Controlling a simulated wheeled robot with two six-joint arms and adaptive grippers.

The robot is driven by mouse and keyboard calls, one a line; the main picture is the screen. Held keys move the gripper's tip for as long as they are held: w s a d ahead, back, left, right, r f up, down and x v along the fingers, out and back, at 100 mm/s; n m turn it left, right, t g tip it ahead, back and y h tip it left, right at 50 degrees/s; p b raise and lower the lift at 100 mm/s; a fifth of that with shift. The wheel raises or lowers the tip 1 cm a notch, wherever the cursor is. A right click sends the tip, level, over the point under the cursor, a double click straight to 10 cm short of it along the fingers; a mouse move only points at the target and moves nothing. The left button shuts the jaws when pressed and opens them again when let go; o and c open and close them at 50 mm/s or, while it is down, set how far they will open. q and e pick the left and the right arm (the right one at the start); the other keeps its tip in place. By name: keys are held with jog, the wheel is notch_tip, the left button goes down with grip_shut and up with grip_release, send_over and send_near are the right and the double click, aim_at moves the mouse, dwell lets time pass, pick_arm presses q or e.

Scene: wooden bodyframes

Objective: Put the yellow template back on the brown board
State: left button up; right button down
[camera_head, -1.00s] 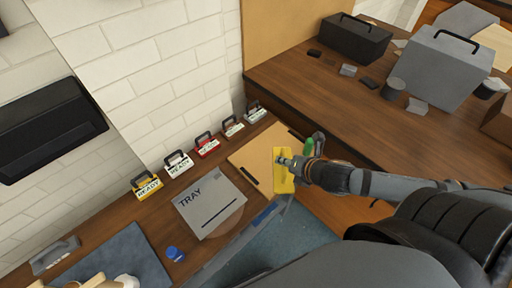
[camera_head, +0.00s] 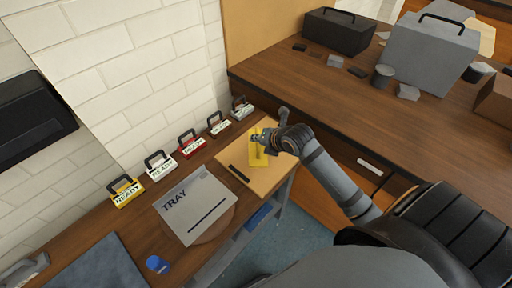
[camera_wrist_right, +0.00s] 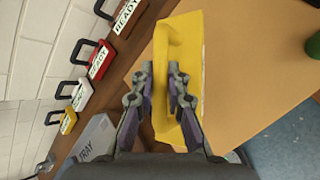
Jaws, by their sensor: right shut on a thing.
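The yellow template (camera_head: 257,158) is over the far part of the brown board (camera_head: 262,183) in the head view. My right gripper (camera_head: 268,143) is at the template, with its arm coming in from the right. In the right wrist view, the fingers of my right gripper (camera_wrist_right: 160,90) are shut on the raised middle part of the yellow template (camera_wrist_right: 194,50). The brown board (camera_wrist_right: 250,65) shows beneath and to the right of it. I cannot tell whether the template touches the board. My left gripper is not in view.
A black bar (camera_head: 239,173) lies on the board's left part. A grey tray (camera_head: 196,206) is to its left. Several tagged padlock-like holders (camera_head: 191,145) line the wall. A green object (camera_wrist_right: 314,45) is at the wrist view's right edge. Boxes (camera_head: 433,58) stand on the right bench.

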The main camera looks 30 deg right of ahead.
jog(key=shift+d+x, duration=0.2)
jog(key=shift+x, duration=0.85)
jog(key=shift+w+f, duration=0.2)
jog(key=shift+f, duration=0.05)
notch_tip(320, 180, down, 3)
jog(key=shift+r+p, duration=0.2)
jog(key=shift+p, duration=0.35)
jog(key=shift+f, duration=0.25)
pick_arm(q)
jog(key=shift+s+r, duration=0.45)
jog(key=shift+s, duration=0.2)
pick_arm(e)
jog(key=shift+f, duration=0.1)
jog(key=shift+f, duration=0.15)
jog(key=c, duration=1.4)
grip_release()
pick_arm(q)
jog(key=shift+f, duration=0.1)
pick_arm(e)
jog(key=shift+o, duration=0.2)
